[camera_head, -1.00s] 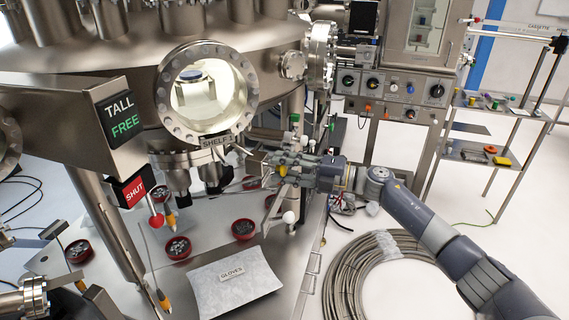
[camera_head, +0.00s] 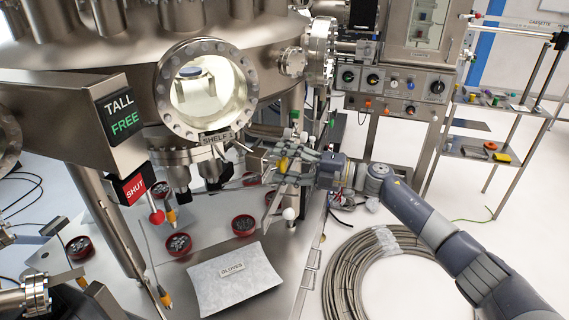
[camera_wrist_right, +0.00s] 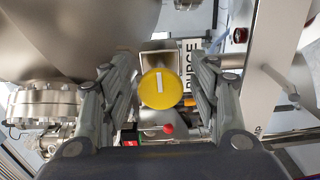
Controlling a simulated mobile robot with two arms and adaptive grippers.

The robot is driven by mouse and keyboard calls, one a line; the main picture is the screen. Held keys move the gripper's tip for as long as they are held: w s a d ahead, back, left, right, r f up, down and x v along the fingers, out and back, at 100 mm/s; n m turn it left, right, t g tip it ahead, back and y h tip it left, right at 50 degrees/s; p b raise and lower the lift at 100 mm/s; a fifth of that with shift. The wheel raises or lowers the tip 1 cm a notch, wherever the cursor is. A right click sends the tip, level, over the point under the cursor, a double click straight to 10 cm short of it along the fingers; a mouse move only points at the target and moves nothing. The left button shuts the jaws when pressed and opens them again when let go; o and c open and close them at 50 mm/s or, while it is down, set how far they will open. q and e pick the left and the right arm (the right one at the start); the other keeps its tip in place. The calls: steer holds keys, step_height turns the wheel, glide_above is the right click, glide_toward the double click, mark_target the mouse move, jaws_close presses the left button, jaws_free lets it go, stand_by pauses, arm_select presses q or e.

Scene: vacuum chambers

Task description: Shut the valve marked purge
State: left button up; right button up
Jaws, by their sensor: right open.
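The purge valve's round yellow knob (camera_wrist_right: 160,89) has a white bar across its face and sits between my right gripper's fingers in the right wrist view. A label reading PURGE (camera_wrist_right: 188,58) is just behind it, partly covered by a finger. In the head view the knob (camera_head: 283,163) is small and partly hidden by the gripper. My right gripper (camera_head: 276,170) is open around the knob, one finger on each side. Gaps show beside the knob in the right wrist view (camera_wrist_right: 163,88), so the fingers look apart from it. My left gripper is not in view.
The steel chamber with its round window (camera_head: 208,90) stands above and left of my right gripper. A white ball-ended lever (camera_head: 289,213) is close below it. Red bowls (camera_head: 243,225) and a GLOVES packet (camera_head: 236,279) lie on the bench. Coiled hose (camera_head: 350,270) is on the floor.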

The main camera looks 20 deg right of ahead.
steer(key=shift+s, duration=0.1)
steer(key=v, duration=1.2)
steer(key=shift+f, duration=0.1)
steer(key=w+d+f+m+t+h, duration=0.15)
steer(key=f+m+t+h, duration=0.35)
steer(key=f, duration=0.6)
steer(key=d+f+m+h, duration=0.2)
steer(key=f+m, duration=0.5)
steer(key=f, duration=0.5)
steer(key=s+f+m+g+h, duration=0.1)
steer(key=s+f+m+h, duration=0.2)
steer(key=f, duration=0.4)
steer(key=s+d+f+m+g+h+b, duration=0.1)
steer(key=s+f+m, duration=0.1)
steer(key=s+f, duration=0.45)
steer(key=s+f+m+g+h, duration=0.1)
steer(key=s+f+m+h, duration=0.15)
steer(key=f, duration=0.65)
steer(key=s+a+f+m+g+h, duration=0.25)
steer(key=s+f+m+g, duration=0.2)
steer(key=s+f, duration=1.3)
steer(key=s+a+f+m+g, duration=0.1)
steer(key=s+a+f+g, duration=0.2)
steer(key=s, duration=1)
steer(key=s+a+f+m+g+y, duration=0.1)
steer(key=s+a+f+g, duration=0.2)
steer(key=s, duration=1)
steer(key=shift+s+a+m+b, duration=0.15)
steer(key=shift+a+m+b, duration=0.2)
steer(key=shift+a, duration=0.85)
